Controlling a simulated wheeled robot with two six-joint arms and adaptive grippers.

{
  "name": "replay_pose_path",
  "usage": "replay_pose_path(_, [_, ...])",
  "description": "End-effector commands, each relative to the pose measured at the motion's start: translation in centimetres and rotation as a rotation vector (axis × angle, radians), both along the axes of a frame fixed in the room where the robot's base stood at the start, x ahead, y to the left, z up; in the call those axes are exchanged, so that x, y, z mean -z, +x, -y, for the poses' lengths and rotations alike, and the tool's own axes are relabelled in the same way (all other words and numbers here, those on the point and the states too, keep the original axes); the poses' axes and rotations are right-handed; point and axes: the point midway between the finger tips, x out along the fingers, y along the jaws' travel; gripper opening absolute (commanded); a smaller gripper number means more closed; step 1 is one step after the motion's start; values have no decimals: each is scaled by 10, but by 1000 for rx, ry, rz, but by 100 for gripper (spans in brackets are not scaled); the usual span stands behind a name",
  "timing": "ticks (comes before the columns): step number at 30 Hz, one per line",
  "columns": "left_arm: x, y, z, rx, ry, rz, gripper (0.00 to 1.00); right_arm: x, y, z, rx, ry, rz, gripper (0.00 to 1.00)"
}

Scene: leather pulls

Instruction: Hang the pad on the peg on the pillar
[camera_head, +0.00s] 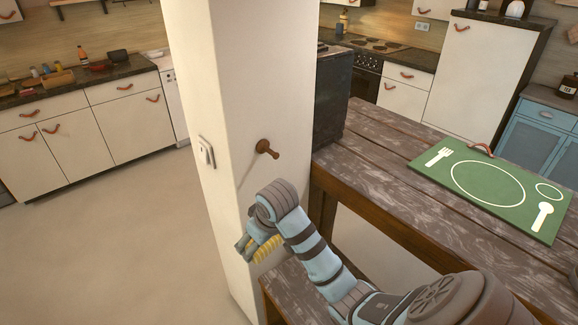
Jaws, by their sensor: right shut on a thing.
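The white pillar (245,95) stands in the middle, with a brown wooden peg (267,149) sticking out of its face. My right gripper (249,243) is below the peg, in front of the lower part of the pillar. It is shut on a yellow ribbed thing, which looks like the pad (267,249). Only a small part of the pad shows; the gripper and arm hide the rest, and I cannot see a loop on it. The peg is bare. My left gripper is not in view.
A wooden table (385,165) stands right of the pillar, with a green place mat (470,170) on it. A lower wooden bench (290,285) is beneath my right arm. The floor at left is clear.

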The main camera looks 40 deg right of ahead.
Motion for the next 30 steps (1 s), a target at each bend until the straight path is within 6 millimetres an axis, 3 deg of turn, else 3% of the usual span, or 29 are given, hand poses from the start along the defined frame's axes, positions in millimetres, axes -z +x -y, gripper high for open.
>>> replay_pose_path(1, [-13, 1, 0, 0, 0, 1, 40, -26, 10, 28, 11, -28, 3, 57])
replay_pose_path(3, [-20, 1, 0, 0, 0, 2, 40, -53, 20, 63, 29, -52, 5, 57])
replay_pose_path(6, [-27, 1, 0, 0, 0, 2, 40, -86, 27, 104, 63, -80, 7, 57])
replay_pose_path(9, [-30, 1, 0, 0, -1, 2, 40, -107, 28, 129, 88, -97, 6, 57])
replay_pose_path(17, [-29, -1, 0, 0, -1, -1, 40, -114, 35, 140, 102, -102, 5, 57])
replay_pose_path(30, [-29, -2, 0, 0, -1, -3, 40, -110, 73, 140, 99, -103, 4, 57])
